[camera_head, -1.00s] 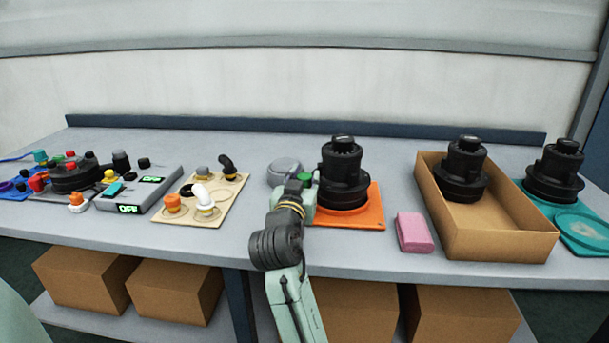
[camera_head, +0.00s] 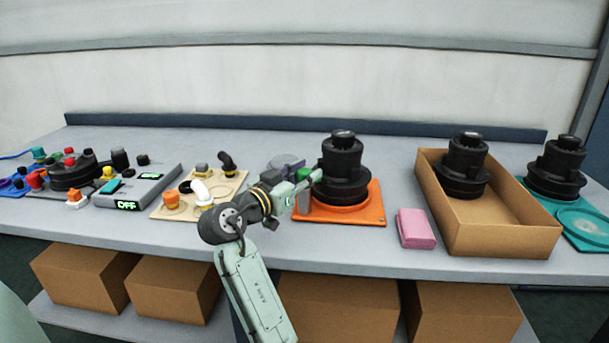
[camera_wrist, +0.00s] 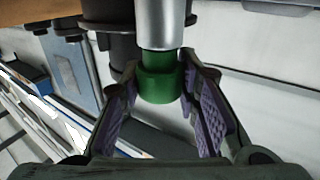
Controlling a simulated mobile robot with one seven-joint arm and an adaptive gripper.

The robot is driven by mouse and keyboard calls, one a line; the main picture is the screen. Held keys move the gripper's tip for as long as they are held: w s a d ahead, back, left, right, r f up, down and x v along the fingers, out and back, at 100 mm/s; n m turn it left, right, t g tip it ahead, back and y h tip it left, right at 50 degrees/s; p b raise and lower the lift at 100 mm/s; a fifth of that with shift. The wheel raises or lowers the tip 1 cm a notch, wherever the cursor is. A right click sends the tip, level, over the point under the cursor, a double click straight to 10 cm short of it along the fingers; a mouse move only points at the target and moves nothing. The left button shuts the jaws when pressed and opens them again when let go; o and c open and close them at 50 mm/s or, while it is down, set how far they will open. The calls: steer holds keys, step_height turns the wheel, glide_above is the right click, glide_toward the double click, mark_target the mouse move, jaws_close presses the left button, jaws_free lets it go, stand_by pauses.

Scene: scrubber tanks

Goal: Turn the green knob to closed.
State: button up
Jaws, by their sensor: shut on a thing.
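The green knob (camera_wrist: 160,84) sits at the end of a silver cylinder (camera_wrist: 160,25) in the wrist view. My gripper (camera_wrist: 160,88) has its purple-padded fingers on both sides of the knob and is shut on it. In the head view my gripper (camera_head: 303,186) is at the left side of the black scrubber tank (camera_head: 342,165), which stands on an orange base (camera_head: 365,208).
A pink block (camera_head: 415,229) lies right of the orange base. An open cardboard box (camera_head: 500,235) holds another black tank. A beige board (camera_head: 230,188) with small fittings and a grey box reading OFF (camera_head: 140,192) stand to the left. The table's front strip is mostly clear.

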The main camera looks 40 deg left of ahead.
steer(key=o, duration=1.2)
steer(key=shift+s, duration=0.1)
steer(key=s, duration=1.1)
steer(key=shift+s, duration=0.4)
